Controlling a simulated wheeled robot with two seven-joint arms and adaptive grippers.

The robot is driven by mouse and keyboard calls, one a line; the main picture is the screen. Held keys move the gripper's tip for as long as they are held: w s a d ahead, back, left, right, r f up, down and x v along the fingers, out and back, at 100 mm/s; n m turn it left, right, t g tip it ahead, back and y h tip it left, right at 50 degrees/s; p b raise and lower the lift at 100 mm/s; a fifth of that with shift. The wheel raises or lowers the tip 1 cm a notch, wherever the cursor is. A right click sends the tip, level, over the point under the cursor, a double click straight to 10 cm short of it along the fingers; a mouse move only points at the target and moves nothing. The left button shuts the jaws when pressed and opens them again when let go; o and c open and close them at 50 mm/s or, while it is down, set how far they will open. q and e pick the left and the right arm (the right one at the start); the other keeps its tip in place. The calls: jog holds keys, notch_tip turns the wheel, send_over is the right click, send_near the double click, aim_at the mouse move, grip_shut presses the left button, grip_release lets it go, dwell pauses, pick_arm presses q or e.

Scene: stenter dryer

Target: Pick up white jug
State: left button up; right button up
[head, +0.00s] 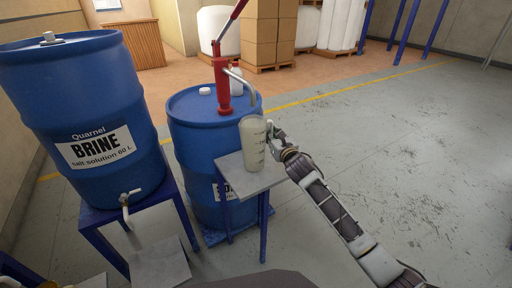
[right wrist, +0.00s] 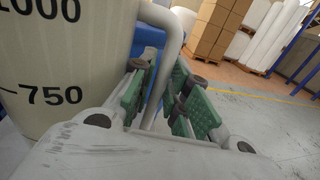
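The white jug (head: 253,143) stands upright on a small grey-topped stand in front of a blue drum. Its side with black volume marks fills the left of the right wrist view (right wrist: 60,75). Its pale handle (right wrist: 165,75) runs down between the green-padded fingers of my right gripper (right wrist: 162,88). The fingers look open around the handle, with little room on either side. In the head view my right gripper (head: 274,135) is at the jug's right side. My left gripper is not in view.
The small stand (head: 248,180) has blue legs. Behind the jug, the blue drum (head: 190,140) carries a red hand pump (head: 221,85) with a spout reaching near the jug's top. A larger blue brine drum (head: 75,95) stands left. Floor to the right is clear.

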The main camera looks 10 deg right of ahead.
jog(key=shift+w, duration=0.1)
dwell(0.4)
grip_shut()
jog(key=shift+r, duration=0.1)
